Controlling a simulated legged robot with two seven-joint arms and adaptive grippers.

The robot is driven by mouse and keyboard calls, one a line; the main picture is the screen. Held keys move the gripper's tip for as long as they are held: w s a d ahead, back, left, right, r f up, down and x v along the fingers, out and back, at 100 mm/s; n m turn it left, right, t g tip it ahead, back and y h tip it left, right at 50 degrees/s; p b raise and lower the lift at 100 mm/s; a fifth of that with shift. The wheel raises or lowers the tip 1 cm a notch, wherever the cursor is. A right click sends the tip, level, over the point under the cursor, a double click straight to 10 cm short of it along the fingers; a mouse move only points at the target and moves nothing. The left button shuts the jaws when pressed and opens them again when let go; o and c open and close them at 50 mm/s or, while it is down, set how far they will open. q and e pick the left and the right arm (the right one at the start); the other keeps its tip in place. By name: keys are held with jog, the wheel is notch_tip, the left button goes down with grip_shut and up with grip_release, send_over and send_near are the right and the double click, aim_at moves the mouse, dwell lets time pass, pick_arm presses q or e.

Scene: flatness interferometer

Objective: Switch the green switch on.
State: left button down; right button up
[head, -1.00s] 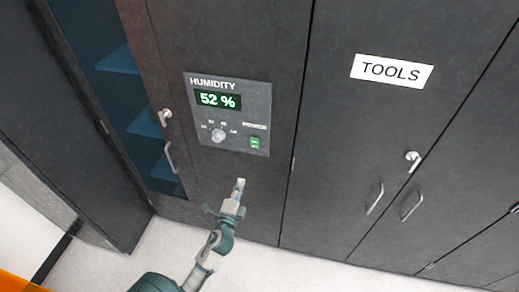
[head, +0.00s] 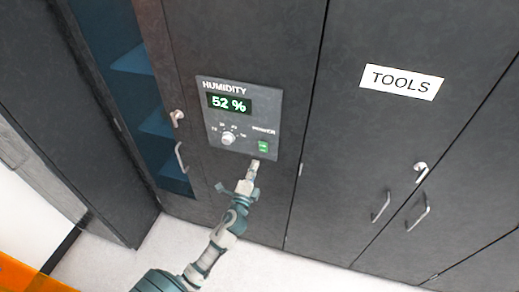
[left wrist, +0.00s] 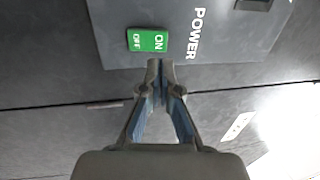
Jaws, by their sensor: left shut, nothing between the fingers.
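The green switch (head: 263,146) sits at the lower right of the humidity panel (head: 240,150), under the word POWER. In the left wrist view the green switch (left wrist: 148,40) carries the words ON and OFF, and the ON side is nearer the POWER label. My left gripper (head: 254,163) is shut and empty, just below the switch in the head view. In the left wrist view its fingertips (left wrist: 160,64) meet just below the ON side; I cannot tell whether they touch the panel. My right gripper is not in view.
The panel's display (head: 230,103) reads 52 %, with a round knob (head: 228,138) below it. A glass-door cabinet (head: 150,95) stands to the left. Closed cabinet doors with handles and a TOOLS sign (head: 402,82) are to the right. The floor in front is light.

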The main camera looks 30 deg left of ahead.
aim_at(262, 145)
pick_arm(q)
jog(key=x, duration=0.3)
jog(key=p+x, duration=0.1)
jog(key=x, duration=0.2)
jog(key=shift+w+d+r, duration=0.1)
jog(key=shift+d+r, duration=0.05)
jog(key=shift+d, duration=0.05)
jog(key=shift+w+a, duration=0.2)
jog(key=shift+w, duration=0.25)
jog(key=shift+a, duration=0.1)
